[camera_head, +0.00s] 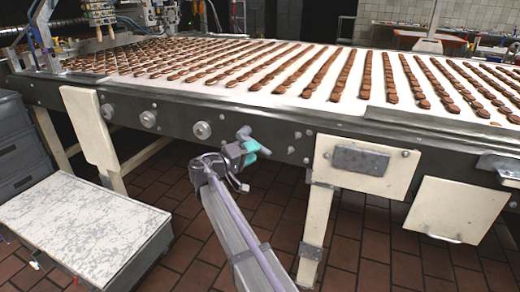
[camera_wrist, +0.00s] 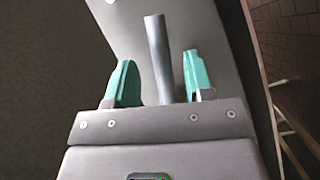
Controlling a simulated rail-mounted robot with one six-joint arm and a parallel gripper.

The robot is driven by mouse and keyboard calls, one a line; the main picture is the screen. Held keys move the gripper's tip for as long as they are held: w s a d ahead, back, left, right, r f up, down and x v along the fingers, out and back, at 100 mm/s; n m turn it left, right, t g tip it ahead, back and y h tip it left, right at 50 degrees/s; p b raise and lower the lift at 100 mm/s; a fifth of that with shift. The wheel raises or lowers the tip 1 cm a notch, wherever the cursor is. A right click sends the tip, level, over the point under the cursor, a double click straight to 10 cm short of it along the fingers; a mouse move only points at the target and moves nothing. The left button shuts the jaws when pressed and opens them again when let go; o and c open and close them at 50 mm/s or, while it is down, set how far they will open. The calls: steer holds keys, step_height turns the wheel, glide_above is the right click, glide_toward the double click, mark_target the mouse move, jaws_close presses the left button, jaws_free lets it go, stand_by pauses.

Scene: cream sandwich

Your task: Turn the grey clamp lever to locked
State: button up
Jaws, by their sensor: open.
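The grey clamp lever (camera_wrist: 157,55) shows in the wrist view as a plain round rod. It stands between the two teal fingers of my gripper (camera_wrist: 160,82), with gaps on both sides. The fingers are apart, and the rod's lower end is hidden behind the gripper body. In the head view my gripper (camera_head: 257,150) is at the conveyor's front side rail, and a grey lever end (camera_head: 243,132) shows just above the teal fingers. The lever's pivot and any locked mark cannot be made out.
The conveyor (camera_head: 300,80) carries rows of brown biscuits above the rail. Round knobs (camera_head: 202,130) sit on the rail to the left. A cream panel with a grey plate (camera_head: 361,160) hangs to the right. A white-topped box (camera_head: 75,218) stands on the tiled floor at left.

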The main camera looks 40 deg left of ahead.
steer(key=x, duration=0.4)
jaws_close()
stand_by(0.4)
